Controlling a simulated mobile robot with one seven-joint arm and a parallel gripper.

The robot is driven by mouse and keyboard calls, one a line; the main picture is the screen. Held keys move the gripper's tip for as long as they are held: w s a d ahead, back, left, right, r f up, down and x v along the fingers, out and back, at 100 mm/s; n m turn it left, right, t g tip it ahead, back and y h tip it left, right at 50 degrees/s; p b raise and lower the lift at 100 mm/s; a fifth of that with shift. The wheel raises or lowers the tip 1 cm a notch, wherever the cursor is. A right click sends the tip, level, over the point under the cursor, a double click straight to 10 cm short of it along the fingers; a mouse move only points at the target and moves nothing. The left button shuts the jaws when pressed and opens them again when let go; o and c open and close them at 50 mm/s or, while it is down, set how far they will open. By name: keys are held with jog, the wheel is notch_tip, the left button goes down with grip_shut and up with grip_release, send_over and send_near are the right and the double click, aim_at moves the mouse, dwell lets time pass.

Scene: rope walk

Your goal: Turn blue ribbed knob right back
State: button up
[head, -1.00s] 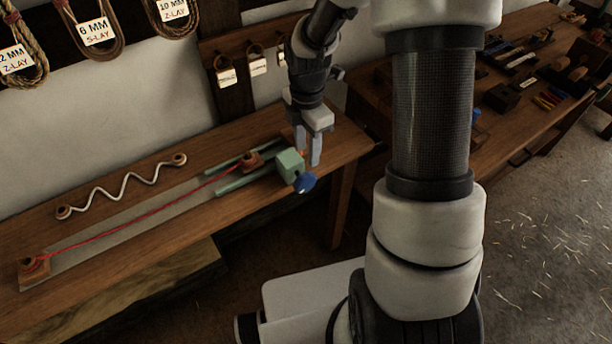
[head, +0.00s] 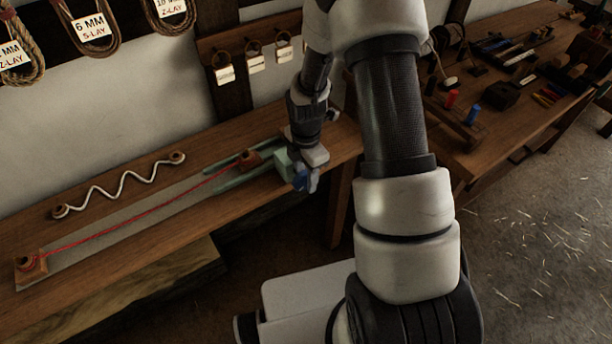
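The blue ribbed knob (head: 300,182) shows as a small blue patch at the front right end of the green block (head: 274,160) on the bench. My gripper (head: 308,183) points down at the knob and covers part of it. One grey finger shows just right of the blue patch. The other finger is hard to make out, so I cannot tell whether the fingers grip the knob or stand open around it. A red cord (head: 140,213) runs along the bench to a wooden post (head: 249,161) by the green block.
The wooden bench (head: 180,240) carries a wavy white cord (head: 120,187) behind the red one. Rope coils and tags hang on the wall. A second table (head: 470,165) with spools and tools stands at right. The floor in front is open.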

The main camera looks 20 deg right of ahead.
grip_shut()
jog(key=shift+f+h+b, duration=0.1)
jog(key=shift+h+b, duration=0.2)
jog(key=shift+b, duration=0.15)
jog(key=h+b, duration=0.1)
jog(key=b, duration=0.1)
jog(key=t+h+b, duration=0.1)
jog(key=b, duration=0.1)
jog(key=shift+a+f, duration=0.15)
jog(key=shift+a, duration=0.15)
jog(key=h+b, duration=0.2)
jog(key=t+h+b, duration=0.1)
jog(key=b, duration=0.1)
jog(key=shift+a+h, duration=0.2)
jog(key=shift+h, duration=0.2)
jog(key=t+h+b, duration=0.1)
jog(key=h, duration=0.1)
jog(key=h+b, duration=0.2)
jog(key=h, duration=0.1)
jog(key=shift+s+a+t, duration=0.15)
jog(key=shift+a+t, duration=0.05)
jog(key=shift+t, duration=0.2)
jog(key=t+h+b, duration=0.1)
jog(key=h+b, duration=0.1)
jog(key=h, duration=0.2)
jog(key=shift+a, duration=0.15)
jog(key=shift+s+t+h+b, duration=0.1)
jog(key=shift+t+h+b, duration=0.4)
jog(key=shift+h, duration=0.6)
